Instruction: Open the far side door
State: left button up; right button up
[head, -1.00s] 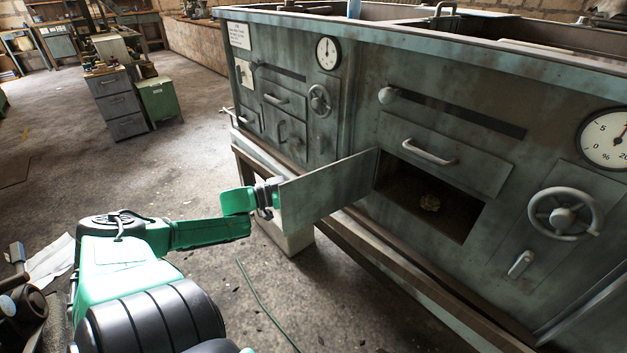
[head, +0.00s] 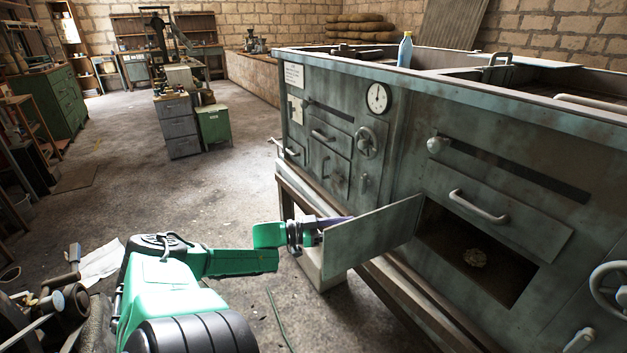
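The grey-green metal cabinet has a lower compartment door (head: 372,238) that stands swung outward, showing a dark cavity (head: 470,262) with a small pale lump (head: 475,258) inside. My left gripper (head: 335,222) is at the free edge of this door. Its dark fingers reach along the door's far side and are partly hidden by it, so I cannot tell whether they are open or shut, or touching. On the cabinet's far section, a smaller door (head: 328,165) with a handle is closed. My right gripper is not in view.
Above the cavity is a drawer handle (head: 478,206); handwheels (head: 366,142) and a gauge (head: 378,98) are on the front. A rail (head: 408,290) runs below the cabinet. A blue bottle (head: 405,50) stands on top. The floor at left is mostly clear.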

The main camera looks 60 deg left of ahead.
pick_arm(q)
jog(key=p+v, duration=0.3)
jog(key=v, duration=0.9)
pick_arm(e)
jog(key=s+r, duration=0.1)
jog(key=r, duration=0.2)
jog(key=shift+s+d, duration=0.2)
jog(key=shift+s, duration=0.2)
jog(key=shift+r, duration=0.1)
